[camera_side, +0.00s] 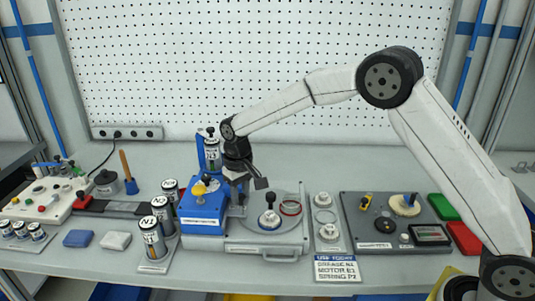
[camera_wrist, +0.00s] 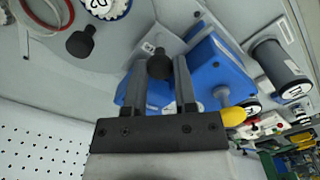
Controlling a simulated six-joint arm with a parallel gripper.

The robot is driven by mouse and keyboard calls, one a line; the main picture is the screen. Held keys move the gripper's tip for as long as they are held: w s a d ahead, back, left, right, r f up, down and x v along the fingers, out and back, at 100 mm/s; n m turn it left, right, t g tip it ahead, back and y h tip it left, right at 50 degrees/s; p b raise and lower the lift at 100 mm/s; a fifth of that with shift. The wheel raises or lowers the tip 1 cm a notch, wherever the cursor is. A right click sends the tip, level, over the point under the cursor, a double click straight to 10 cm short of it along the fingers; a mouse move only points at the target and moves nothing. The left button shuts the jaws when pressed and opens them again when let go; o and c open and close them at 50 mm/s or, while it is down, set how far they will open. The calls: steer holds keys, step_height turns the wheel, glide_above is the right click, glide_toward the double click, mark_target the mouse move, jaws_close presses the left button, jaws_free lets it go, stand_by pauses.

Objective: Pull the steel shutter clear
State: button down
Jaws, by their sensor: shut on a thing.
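My gripper (camera_side: 245,184) points down beside the blue housing (camera_side: 203,207) with the yellow knob. In the wrist view, my two fingers (camera_wrist: 160,72) are closed around a dark round knob (camera_wrist: 159,64). The knob appears to belong to the steel shutter, a grey plate (camera_wrist: 152,42) next to the blue housing (camera_wrist: 217,72). In the side view, the grey plate (camera_side: 238,211) shows below my fingers, at the housing's right side. My gripper hides part of the plate, and I cannot tell how far it sits in the housing.
Labelled cylinders (camera_side: 152,236) stand left of the housing. A dark tray (camera_side: 375,246) lies farther right. A pegboard (camera_side: 250,70) rises behind.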

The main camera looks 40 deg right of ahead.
steer(key=s+a, duration=0.3)
steer(key=shift+s+a+r, duration=0.1)
steer(key=shift+s+a, duration=0.1)
steer(key=shift+a, duration=0.05)
steer(key=shift+c, duration=2)
jaws_free()
step_height(320, 180, up, 8)
